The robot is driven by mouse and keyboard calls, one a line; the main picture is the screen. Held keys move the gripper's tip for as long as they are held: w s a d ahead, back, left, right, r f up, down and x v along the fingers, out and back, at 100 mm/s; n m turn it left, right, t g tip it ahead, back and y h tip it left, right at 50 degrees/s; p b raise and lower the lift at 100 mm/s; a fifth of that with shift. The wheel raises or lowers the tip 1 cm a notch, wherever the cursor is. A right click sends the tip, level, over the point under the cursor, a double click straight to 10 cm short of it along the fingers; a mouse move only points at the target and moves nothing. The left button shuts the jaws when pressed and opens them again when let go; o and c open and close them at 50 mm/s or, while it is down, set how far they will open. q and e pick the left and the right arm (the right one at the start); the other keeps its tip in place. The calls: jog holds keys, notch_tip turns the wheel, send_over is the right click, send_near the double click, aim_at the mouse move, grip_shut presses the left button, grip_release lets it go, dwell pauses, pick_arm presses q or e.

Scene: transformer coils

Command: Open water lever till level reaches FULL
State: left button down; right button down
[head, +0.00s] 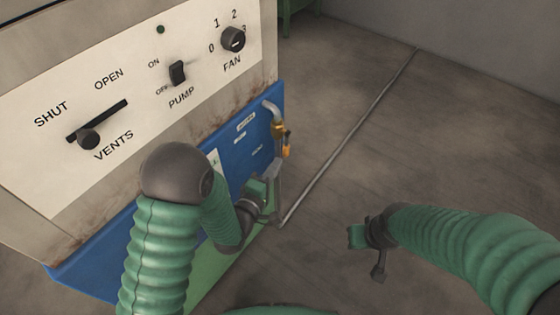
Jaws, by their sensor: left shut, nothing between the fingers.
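A small orange lever (286,146) hangs from a brass valve (279,128) on a grey pipe at the right edge of the blue panel. My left gripper (275,180) is shut and empty just below the lever, in front of the panel. A small gap seems to show between its fingertips and the lever, but contact is hard to judge. My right gripper (362,242) is well to the right and lower, over the floor; its jaws are too unclear to tell. No level gauge or FULL mark can be read; my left arm hides part of the blue panel.
The white control panel (150,100) above has a VENTS slider (88,139) near SHUT, a PUMP switch (177,73) and a FAN knob (233,39). A thin pipe (350,130) runs along the floor. The floor at right is otherwise clear.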

aim_at(285, 152)
pick_arm(q)
jog(key=shift+b+x, duration=0.3)
jog(key=shift+x, duration=1.35)
jog(key=shift+f, duration=0.1)
jog(key=b, duration=0.1)
jog(key=w+f+b, duration=0.1)
jog(key=b, duration=0.1)
jog(key=shift+d+t, duration=0.25)
jog(key=shift+t, duration=0.15)
jog(key=shift+r+h, duration=0.3)
jog(key=shift+r, duration=0.3)
